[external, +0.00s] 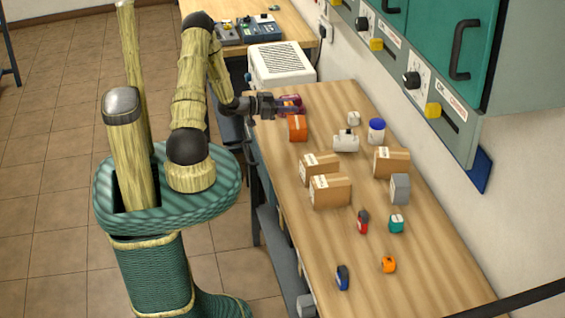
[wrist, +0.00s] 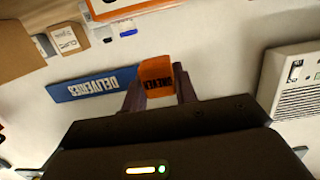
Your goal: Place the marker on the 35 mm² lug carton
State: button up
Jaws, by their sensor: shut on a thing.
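My gripper (external: 289,105) is extended over the far end of the wooden bench, above the orange box. In the wrist view its two fingers (wrist: 158,92) are closed around a small orange block with dark lettering, which I take to be the marker (wrist: 156,72). In the external view the fingers largely hide it. Three brown cartons with white labels stand on the bench: a rear-left one (external: 316,166), a front one (external: 331,191) and a right one (external: 391,162). Their labels are too small to read, so I cannot tell which is the 35 mm² lug carton.
An orange box (external: 297,128) stands just below my gripper. A white jar with a blue lid (external: 376,131), a grey block (external: 399,188) and small coloured items stand around the cartons. A white vented unit (external: 282,65) is beyond. The near bench is mostly clear; cabinets line the right wall.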

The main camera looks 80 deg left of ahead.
jog(key=shift+f, duration=2.1)
jog(key=shift+f, duration=0.1)
jog(key=shift+f, duration=0.1)
jog(key=o, duration=0.9)
jog(key=shift+o, duration=0.2)
